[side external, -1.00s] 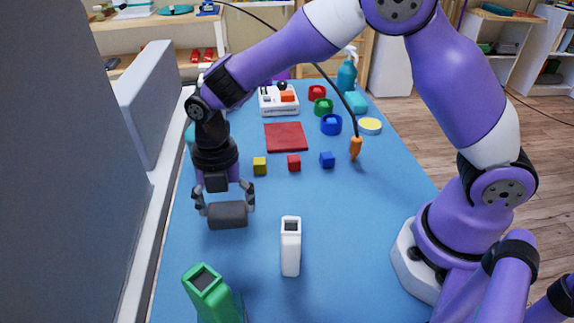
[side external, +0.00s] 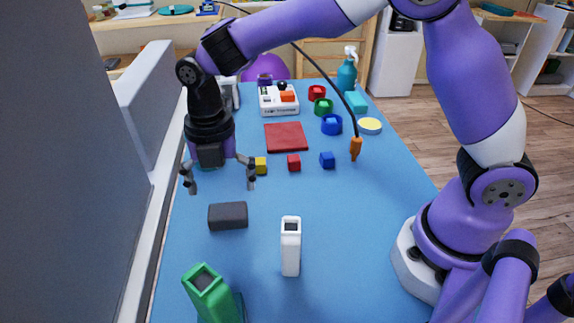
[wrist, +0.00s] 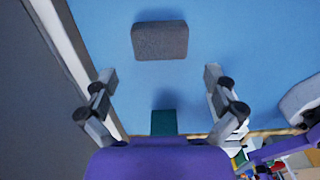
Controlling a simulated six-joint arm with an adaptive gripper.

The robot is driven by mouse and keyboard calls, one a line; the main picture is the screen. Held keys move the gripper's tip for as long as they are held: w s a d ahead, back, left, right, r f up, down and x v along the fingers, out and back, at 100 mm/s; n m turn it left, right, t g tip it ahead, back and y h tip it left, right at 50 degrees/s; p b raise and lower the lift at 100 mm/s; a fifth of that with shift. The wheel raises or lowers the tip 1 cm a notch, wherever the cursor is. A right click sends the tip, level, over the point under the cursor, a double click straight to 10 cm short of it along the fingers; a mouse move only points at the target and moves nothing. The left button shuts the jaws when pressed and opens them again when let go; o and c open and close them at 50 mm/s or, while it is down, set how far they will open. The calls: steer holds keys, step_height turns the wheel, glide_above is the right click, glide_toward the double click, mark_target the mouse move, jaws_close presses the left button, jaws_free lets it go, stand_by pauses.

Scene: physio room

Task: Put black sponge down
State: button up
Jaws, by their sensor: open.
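The black sponge (side external: 228,216) lies flat on the blue table top (side external: 262,260), towards its left side. It also shows as a dark grey block at the top of the wrist view (wrist: 160,41). My gripper (side external: 219,189) is open and empty above the sponge. Its fingers are spread wide and clear of the sponge.
A white holder (side external: 290,247) stands right of the sponge, and a green holder (side external: 212,296) stands in front. Small yellow, red and blue cubes (side external: 327,160) and a red mat (side external: 286,137) lie behind. A grey panel (side external: 146,105) edges the left side.

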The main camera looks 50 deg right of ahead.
mark_target(228, 209)
steer(key=s+d+r+m+t, duration=0.1)
steer(key=s+d+r+m, duration=0.1)
steer(key=d+r+m, duration=0.3)
steer(key=s+d+r+m+t, duration=0.1)
steer(key=s+r+m, duration=0.15)
steer(key=r, duration=0.35)
steer(key=s+d+m+t, duration=0.3)
steer(key=s+d+m, duration=0.4)
steer(key=m, duration=1.2)
steer(key=shift+s+d+f+t, duration=0.3)
steer(key=shift+s+d, duration=0.1)
steer(key=shift+s, duration=0.5)
